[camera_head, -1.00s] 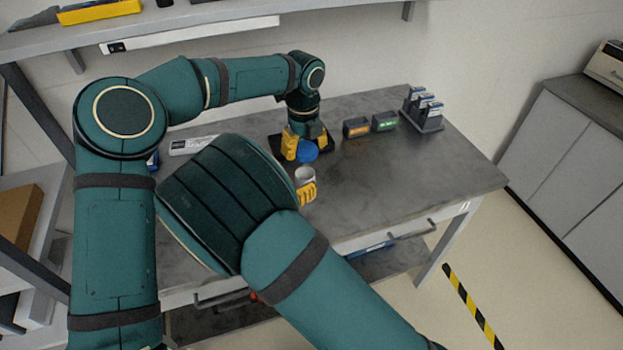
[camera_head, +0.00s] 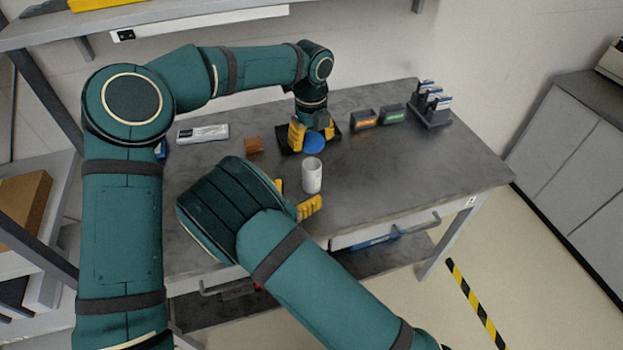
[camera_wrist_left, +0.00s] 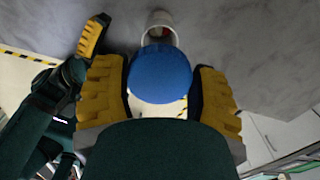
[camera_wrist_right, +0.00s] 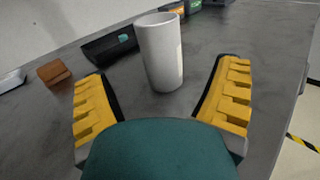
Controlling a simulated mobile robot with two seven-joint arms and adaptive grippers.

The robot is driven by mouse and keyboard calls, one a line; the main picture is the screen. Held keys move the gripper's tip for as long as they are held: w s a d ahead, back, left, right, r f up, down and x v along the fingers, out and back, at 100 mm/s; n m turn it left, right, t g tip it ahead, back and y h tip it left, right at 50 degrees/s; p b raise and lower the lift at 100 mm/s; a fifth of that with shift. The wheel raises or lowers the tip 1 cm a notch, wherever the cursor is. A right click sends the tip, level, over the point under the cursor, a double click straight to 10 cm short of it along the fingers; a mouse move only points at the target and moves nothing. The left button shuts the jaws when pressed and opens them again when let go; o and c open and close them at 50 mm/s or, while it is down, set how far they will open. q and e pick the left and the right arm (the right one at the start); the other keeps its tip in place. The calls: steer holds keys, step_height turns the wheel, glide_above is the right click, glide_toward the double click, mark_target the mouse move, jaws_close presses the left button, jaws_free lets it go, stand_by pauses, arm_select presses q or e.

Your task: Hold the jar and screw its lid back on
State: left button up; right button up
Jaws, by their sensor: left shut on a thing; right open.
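The white jar (camera_head: 312,176) stands upright and open on the grey table, and its mouth shows in the left wrist view (camera_wrist_left: 158,22). My left gripper (camera_head: 312,136) is shut on the blue lid (camera_head: 314,144), behind the jar in the head view. The lid fills the space between the yellow fingers in the left wrist view (camera_wrist_left: 160,75). My right gripper (camera_wrist_right: 163,100) is open, with its yellow fingers either side of the near space before the jar (camera_wrist_right: 161,52). The jar stands just beyond the fingertips, and I see no contact.
A black tray (camera_head: 291,142) lies behind the jar. A brown block (camera_head: 254,145) and a white box (camera_head: 203,133) are to the left. Two small labelled boxes (camera_head: 363,120) and a rack (camera_head: 431,107) stand at the back right. The table's right front (camera_head: 430,180) is clear.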

mark_target(307, 178)
steer(key=x, duration=0.7)
steer(key=shift+r, duration=0.2)
steer(key=shift+s, duration=0.1)
steer(key=c, duration=1.4)
arm_select(q)
steer(key=shift+f, duration=2.5)
